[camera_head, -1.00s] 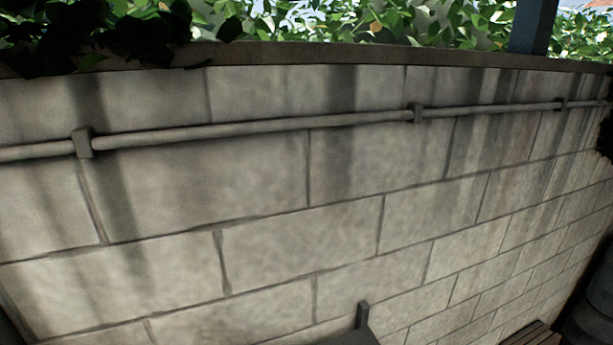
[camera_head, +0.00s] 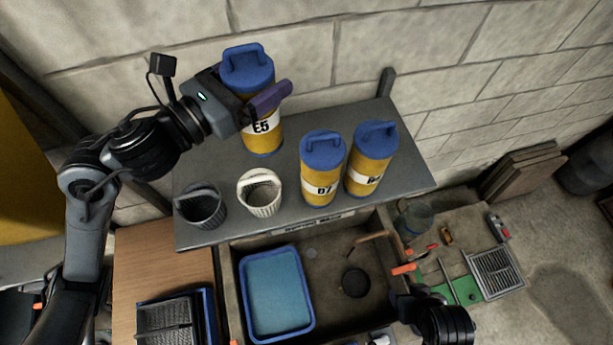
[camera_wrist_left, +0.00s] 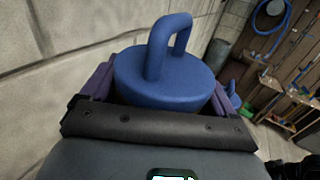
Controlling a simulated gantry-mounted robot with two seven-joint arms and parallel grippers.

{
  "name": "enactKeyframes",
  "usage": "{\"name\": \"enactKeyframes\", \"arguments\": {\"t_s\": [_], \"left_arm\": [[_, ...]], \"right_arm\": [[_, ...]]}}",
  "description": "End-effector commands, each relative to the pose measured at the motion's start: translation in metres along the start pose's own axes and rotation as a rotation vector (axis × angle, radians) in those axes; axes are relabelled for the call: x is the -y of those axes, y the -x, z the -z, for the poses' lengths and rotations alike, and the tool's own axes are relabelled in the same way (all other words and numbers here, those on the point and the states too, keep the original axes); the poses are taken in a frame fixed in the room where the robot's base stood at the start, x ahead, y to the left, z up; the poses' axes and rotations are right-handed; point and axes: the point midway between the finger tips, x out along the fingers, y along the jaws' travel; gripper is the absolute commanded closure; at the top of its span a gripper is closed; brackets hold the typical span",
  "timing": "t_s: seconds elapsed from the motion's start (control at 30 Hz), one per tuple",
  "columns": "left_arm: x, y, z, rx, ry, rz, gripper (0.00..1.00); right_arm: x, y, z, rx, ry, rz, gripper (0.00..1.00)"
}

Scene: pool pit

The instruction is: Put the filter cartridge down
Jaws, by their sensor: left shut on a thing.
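The filter cartridge (camera_head: 262,138) is a yellow cylinder with a blue handled cap, a blue base and a white label. My left gripper (camera_head: 264,97) is shut on its upper part, purple fingers on either side. It is upright over the back of the grey shelf (camera_head: 335,118); I cannot tell whether its base touches. In the left wrist view its blue cap (camera_wrist_left: 170,82) sits between the purple fingers. What seems to be my right gripper (camera_head: 405,285) is low at the right, its fingers unclear.
Two similar cartridges, one (camera_head: 321,172) and another (camera_head: 369,163), stand right of it on the shelf. A dark basket (camera_head: 201,207) and a white basket (camera_head: 261,193) stand at the front left. A blue tray (camera_head: 277,295) lies below. The shelf's back right is clear.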

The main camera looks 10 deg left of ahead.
Motion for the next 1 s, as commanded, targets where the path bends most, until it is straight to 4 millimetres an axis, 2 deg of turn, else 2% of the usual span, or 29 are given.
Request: {"name": "enactKeyframes", "arguments": {"t_s": [0.03,0.3,0.6,0.87,1.0], "left_arm": [[-0.003,-0.002,0.010,0.002,-0.007,0.007,0.86],[-0.013,-0.007,0.021,0.001,0.000,0.022,0.86],[-0.014,-0.008,0.061,0.000,0.007,0.024,0.86],[-0.015,-0.008,0.079,0.002,0.004,0.022,0.86],[-0.015,-0.008,0.096,0.000,0.006,0.022,0.86]], "right_arm": [[0.001,-0.017,-0.005,0.000,0.000,0.000,0.44],[0.001,-0.037,-0.011,-0.001,-0.001,0.000,0.44],[0.001,-0.037,-0.011,-0.004,0.000,0.000,0.44],[0.001,-0.037,-0.011,-0.004,0.001,-0.001,0.44],[0.001,-0.036,-0.011,-0.004,0.001,-0.001,0.44]]}}
